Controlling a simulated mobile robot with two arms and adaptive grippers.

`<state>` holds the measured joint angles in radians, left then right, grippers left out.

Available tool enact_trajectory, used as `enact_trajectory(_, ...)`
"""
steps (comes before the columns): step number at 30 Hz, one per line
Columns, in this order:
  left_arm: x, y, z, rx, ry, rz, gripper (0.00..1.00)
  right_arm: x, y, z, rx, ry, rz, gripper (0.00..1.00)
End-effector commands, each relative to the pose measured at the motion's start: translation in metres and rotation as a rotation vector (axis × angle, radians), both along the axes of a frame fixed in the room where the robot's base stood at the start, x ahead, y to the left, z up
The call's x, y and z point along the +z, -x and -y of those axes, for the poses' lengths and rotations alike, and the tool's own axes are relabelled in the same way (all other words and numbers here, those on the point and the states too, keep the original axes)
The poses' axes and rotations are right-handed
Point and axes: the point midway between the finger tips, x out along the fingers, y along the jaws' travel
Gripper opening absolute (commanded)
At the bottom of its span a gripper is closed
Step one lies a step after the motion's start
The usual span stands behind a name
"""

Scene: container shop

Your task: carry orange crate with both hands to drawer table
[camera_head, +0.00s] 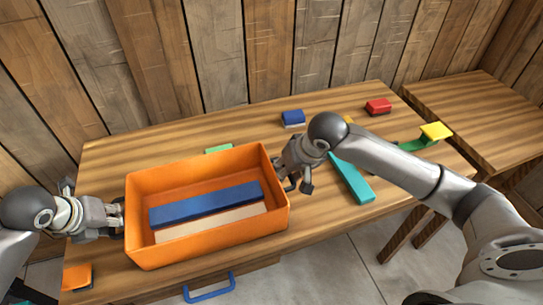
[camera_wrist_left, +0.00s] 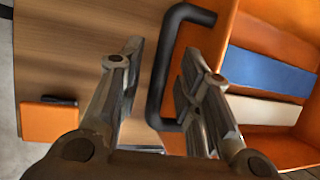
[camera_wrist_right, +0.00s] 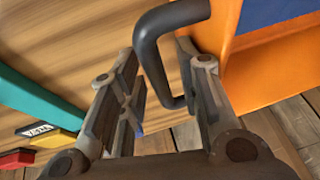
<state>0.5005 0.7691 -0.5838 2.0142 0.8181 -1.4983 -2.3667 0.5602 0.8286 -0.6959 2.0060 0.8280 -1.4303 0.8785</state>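The orange crate (camera_head: 215,238) appears to rest on the wooden table (camera_head: 120,150) that has a blue drawer handle (camera_head: 209,288) at its front. A blue board (camera_head: 205,204) and a pale board (camera_head: 212,222) lie inside the crate. My left gripper (camera_head: 112,217) is at the crate's left end, fingers apart on either side of a black handle (camera_wrist_left: 158,90). My right gripper (camera_head: 299,180) is at the right end, fingers apart on either side of the other black handle (camera_wrist_right: 150,60). Neither gripper visibly clamps its handle.
A teal board (camera_head: 351,180), a blue-and-white block (camera_head: 293,118), a red block (camera_head: 378,106) and a green piece (camera_head: 218,150) lie around the crate. A yellow block (camera_head: 436,131) is at the right. An orange block (camera_head: 77,277) is front left. Another table (camera_head: 480,105) stands right.

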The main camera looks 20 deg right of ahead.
Motion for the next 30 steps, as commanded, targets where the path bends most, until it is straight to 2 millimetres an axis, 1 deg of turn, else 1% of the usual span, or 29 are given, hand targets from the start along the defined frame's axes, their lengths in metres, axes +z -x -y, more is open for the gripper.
enact_trajectory(6, 0.03, 0.011, -0.007, 0.0, -0.003, 0.005, 0.33, 0.0, 0.0, -0.001, 0.002, -0.001, 0.0, 0.33)
enact_trajectory(12, 0.056, 0.022, -0.011, 0.001, -0.002, 0.004, 0.33, 0.0, 0.0, -0.001, 0.002, -0.002, 0.0, 0.33)
enact_trajectory(15, 0.063, 0.026, -0.013, 0.002, -0.003, 0.003, 0.33, 0.0, 0.0, -0.001, 0.002, -0.002, 0.0, 0.33)
enact_trajectory(19, 0.068, 0.028, -0.014, 0.001, -0.002, 0.001, 0.33, 0.004, 0.001, -0.001, 0.002, -0.003, 0.002, 0.33)
enact_trajectory(23, 0.068, 0.028, -0.014, 0.002, -0.001, 0.0, 0.33, 0.019, 0.007, 0.003, 0.001, -0.001, 0.004, 0.33)
enact_trajectory(30, 0.068, 0.028, -0.014, 0.002, -0.001, 0.001, 0.33, 0.066, 0.026, 0.011, 0.001, -0.001, 0.006, 0.33)
